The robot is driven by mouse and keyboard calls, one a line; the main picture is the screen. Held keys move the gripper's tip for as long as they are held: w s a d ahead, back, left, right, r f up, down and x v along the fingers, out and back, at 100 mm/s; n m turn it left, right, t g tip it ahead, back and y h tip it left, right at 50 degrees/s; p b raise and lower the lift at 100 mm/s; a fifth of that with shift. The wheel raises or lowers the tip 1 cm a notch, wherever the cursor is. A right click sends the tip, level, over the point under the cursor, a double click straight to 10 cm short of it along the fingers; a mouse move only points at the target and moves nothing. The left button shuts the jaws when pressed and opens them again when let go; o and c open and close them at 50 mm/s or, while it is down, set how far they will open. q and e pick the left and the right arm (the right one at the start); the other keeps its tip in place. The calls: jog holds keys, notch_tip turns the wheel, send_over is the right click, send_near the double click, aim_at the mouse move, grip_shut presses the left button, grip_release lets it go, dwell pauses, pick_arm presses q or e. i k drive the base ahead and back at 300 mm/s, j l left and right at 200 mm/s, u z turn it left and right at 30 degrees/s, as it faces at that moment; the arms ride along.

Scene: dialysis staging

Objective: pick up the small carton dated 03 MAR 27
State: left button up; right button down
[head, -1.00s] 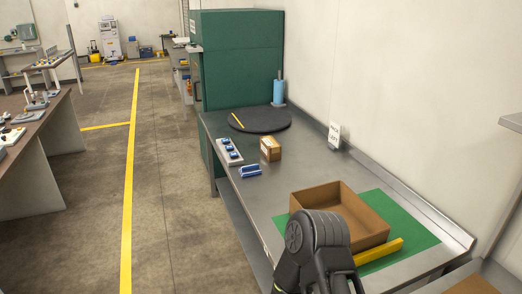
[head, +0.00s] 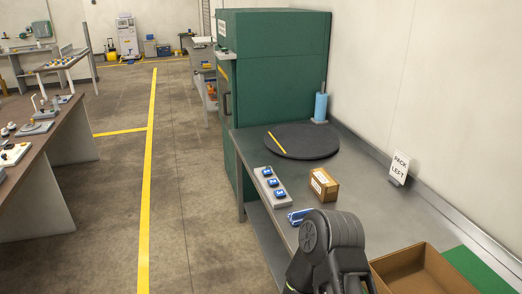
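One small brown carton (head: 324,184) with a white label stands on the grey metal bench (head: 362,168). The label's date is too small to read. A dark arm link of mine rises at the bottom of the head view, in front of the carton and nearer to me. Its gripper fingers are not visible. My other gripper is not in the picture either.
A black round turntable (head: 302,142) with a yellow stripe lies behind the carton. A button strip (head: 270,188) and a blue-and-white object (head: 299,216) are to its left. A "PACK LEFT" sign (head: 399,168) stands by the wall.

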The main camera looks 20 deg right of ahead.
aim_at(325, 186)
jog(key=i, duration=2.95)
jog(key=z, duration=3.85)
